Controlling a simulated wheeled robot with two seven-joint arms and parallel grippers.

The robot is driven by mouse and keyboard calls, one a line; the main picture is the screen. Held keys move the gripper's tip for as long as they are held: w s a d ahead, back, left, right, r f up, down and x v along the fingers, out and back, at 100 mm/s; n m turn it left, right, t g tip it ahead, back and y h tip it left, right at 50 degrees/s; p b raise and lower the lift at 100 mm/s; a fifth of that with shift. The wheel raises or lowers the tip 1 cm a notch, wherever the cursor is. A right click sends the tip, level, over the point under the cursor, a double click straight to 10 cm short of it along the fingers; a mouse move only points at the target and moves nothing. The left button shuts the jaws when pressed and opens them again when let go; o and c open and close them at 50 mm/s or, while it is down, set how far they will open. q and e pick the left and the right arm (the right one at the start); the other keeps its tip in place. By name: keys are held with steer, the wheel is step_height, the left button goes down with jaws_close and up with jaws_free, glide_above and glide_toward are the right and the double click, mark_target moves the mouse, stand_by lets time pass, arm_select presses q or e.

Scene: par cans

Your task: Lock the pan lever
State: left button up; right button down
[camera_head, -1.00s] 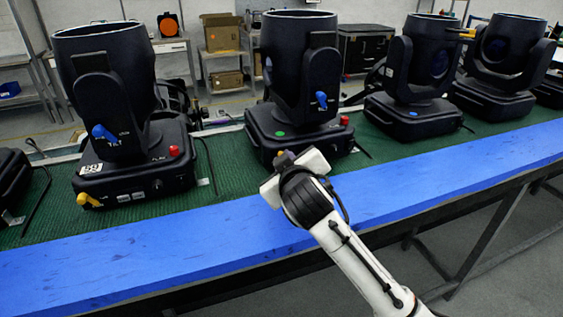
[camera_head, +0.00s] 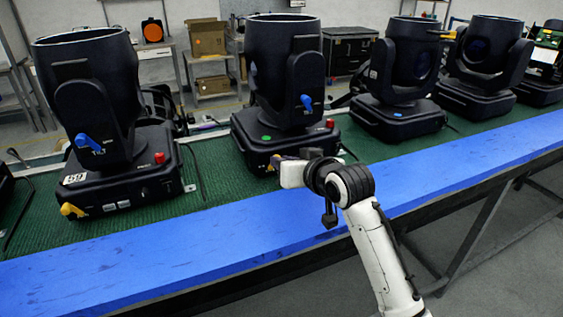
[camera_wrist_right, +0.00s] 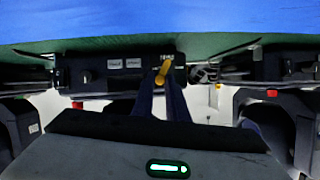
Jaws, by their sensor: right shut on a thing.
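The nearer middle par can (camera_head: 283,75) stands upright on its black base, with a green dot on top. Its yellow pan lever (camera_wrist_right: 166,66) shows in the right wrist view, low on the base front beside a small white label. My right gripper (camera_wrist_right: 162,90) has its two dark fingers shut on this lever. A blue tilt lever (camera_head: 306,102) is on the can's yoke. My left gripper is not in view.
Another par can (camera_head: 90,95) with a blue lever (camera_head: 88,143) and a yellow lever (camera_head: 73,210) stands to the left. More par cans (camera_head: 403,70) stand to the right. The blue table edge (camera_head: 130,248) runs clear in front, beside a green mat (camera_head: 215,180).

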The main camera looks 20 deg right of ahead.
steer(key=shift+f, duration=0.1)
stand_by(0.5)
steer(key=c, duration=1.7)
jaws_free()
steer(key=shift+d, duration=0.1)
steer(key=shift+c, duration=0.2)
steer(key=v, duration=1)
steer(key=shift+s, duration=0.2)
